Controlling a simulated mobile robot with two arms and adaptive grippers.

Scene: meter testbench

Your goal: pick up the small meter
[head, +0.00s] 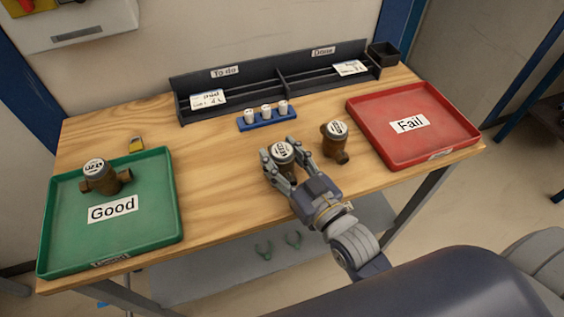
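Three brown meters with white round faces are in the head view. One meter (283,154) stands on the wooden table between the fingers of my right gripper (282,160). The fingers lie along both its sides, and its lower body is mostly hidden by them. I cannot tell whether they press on it. A second meter (335,141) stands just to the right, apart from the gripper. A third meter (104,177) stands on the green Good tray (150,225). Which meter is the smallest is hard to tell. My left gripper is out of view.
A red Fail tray (440,138) is on the right. A blue holder (262,124) with three white-topped pieces stands behind the gripper. A dark rack (240,92) with cards runs along the back. The wood left of the gripper is clear.

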